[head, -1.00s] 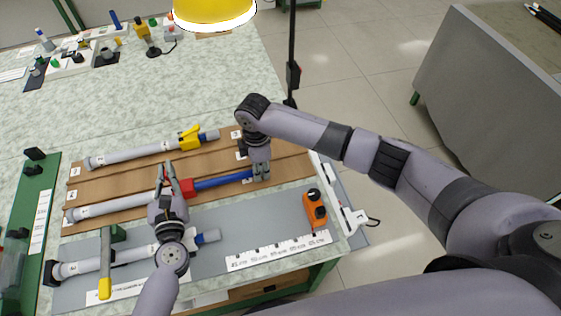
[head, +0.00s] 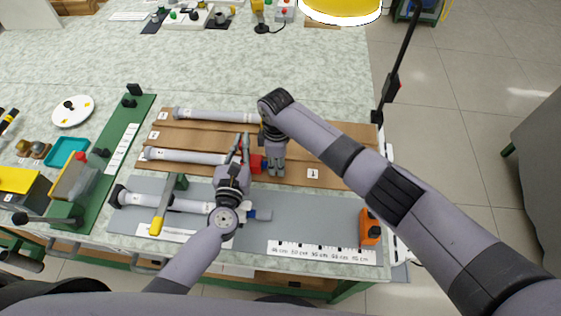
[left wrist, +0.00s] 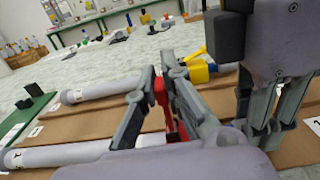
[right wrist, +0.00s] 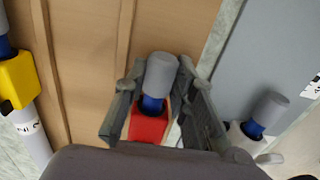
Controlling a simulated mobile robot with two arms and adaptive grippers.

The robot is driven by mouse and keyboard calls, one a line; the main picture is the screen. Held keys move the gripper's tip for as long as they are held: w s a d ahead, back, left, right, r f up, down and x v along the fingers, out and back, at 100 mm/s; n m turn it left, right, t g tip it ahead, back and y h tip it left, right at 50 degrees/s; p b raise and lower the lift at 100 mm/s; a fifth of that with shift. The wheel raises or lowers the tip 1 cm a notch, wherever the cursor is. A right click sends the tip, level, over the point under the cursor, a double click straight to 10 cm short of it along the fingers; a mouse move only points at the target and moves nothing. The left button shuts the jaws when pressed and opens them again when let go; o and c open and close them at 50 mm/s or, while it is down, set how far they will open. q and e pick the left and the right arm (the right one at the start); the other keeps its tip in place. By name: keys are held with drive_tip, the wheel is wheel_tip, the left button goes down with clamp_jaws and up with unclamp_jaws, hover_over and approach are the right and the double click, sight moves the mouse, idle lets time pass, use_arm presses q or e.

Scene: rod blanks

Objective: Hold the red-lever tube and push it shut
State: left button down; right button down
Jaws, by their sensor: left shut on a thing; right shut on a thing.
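The red-lever tube (head: 190,156) lies on the brown board, its pale body to the left and its red collar (head: 257,164) between my grippers. In the right wrist view its grey end cap (right wrist: 161,76) sits close to the red collar (right wrist: 148,128), with only a short blue band (right wrist: 153,105) showing.
A yellow-lever tube (head: 215,115) lies behind on the same board; its lever (left wrist: 199,72) shows in the left wrist view. Another tube (head: 190,205) lies in front on the grey mat, near a yellow-handled part (head: 160,214). An orange block (head: 370,230) stands at right.

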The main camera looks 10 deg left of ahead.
drive_tip(key=c, duration=1.3)
unclamp_jaws()
wheel_tip(320, 180, up, 12)
drive_tip(key=shift+r, duration=0.1)
